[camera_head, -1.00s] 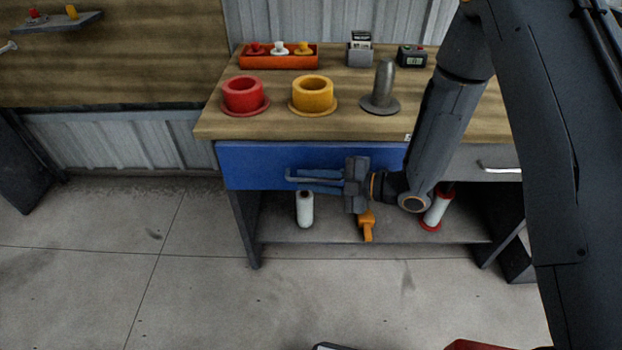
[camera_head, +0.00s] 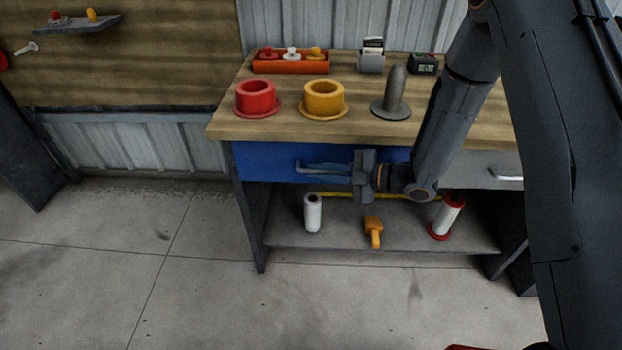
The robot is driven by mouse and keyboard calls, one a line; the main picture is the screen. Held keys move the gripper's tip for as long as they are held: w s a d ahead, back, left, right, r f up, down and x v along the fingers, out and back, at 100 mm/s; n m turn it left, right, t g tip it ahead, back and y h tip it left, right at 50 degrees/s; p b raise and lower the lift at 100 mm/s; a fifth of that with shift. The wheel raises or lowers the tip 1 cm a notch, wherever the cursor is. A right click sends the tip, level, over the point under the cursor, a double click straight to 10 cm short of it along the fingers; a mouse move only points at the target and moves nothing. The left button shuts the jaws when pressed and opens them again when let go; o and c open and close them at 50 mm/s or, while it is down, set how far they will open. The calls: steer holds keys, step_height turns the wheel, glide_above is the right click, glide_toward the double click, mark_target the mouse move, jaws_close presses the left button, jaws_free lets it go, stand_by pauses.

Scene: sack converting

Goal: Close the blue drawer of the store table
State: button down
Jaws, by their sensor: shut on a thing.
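The store table (camera_head: 225,127) stands ahead with a wooden top. Its blue drawer (camera_head: 262,162) is on the left, under the front edge of the top. The drawer front looks flush or nearly flush with the table's frame; a small gap cannot be ruled out. My gripper (camera_head: 305,168) lies sideways in front of the drawer, its fingers pointing left. It is shut on the drawer's handle (camera_head: 297,163), which is mostly hidden by the fingers. My gripper and arm cover the right part of the drawer front.
On the top are a red ring (camera_head: 256,97), a yellow ring (camera_head: 323,98), a grey post (camera_head: 396,93) and an orange tray (camera_head: 290,68). A grey drawer (camera_head: 485,165) is at right. The lower shelf holds a white roll (camera_head: 313,213) and an orange tool (camera_head: 374,231). The floor at left is clear.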

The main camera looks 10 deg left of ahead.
steer(key=c, duration=2.1)
jaws_free()
steer(key=shift+w, duration=0.3)
steer(key=shift+r, duration=0.1)
steer(key=shift+d, duration=0.1)
steer(key=v, duration=0.7)
steer(key=shift+s+d, duration=0.2)
steer(key=shift+d, duration=0.15)
steer(key=shift+d, duration=0.1)
